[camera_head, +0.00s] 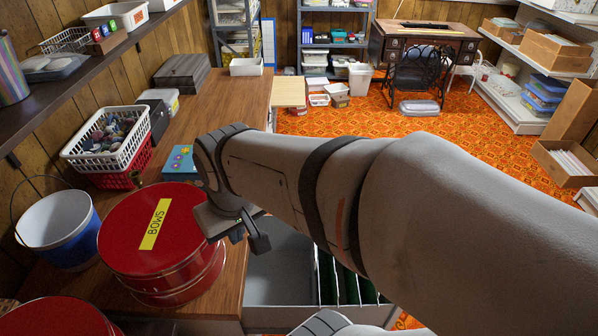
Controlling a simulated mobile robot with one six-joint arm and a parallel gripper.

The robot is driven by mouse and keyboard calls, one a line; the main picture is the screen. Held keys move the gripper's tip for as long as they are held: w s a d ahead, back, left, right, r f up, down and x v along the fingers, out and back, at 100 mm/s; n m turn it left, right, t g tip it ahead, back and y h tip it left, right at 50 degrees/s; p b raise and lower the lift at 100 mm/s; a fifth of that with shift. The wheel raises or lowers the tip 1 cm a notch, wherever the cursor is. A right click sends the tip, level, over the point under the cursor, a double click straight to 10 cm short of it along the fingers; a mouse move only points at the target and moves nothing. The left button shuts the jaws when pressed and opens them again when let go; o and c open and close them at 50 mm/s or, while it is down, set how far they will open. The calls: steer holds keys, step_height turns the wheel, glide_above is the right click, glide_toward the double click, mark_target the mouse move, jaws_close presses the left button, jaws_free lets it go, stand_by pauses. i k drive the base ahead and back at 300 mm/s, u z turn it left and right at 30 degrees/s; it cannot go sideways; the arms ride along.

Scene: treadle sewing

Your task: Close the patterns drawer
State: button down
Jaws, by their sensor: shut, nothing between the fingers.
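An open drawer (280,272) with a pale grey inside juts out to the right from under the wooden worktop, at the bottom centre. Green folders or dividers stand in its right part. No label shows on it, but it fits the patterns drawer. My arm crosses above it and hides its far right part and most of its front. My gripper (250,238) is above the worktop's edge by the drawer's left side, just right of the red BOWS tin. It appears shut and empty, partly hidden by its own wrist. I cannot tell whether it touches the drawer.
The red BOWS tin (160,245) stands close left of my gripper. A blue box (180,162), a white basket (107,140) and a blue-white bucket (58,230) share the worktop (232,105). A light wood panel (290,92) juts out farther back. Orange carpet (440,125) lies open beyond.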

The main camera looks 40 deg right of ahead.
mark_target(277, 300)
steer(key=u, duration=1.05)
steer(key=k, duration=2.25)
steer(key=z, duration=1.15)
steer(key=i, duration=0.95)
steer(key=z, duration=0.1)
steer(key=k, duration=0.35)
steer(key=z, duration=0.05)
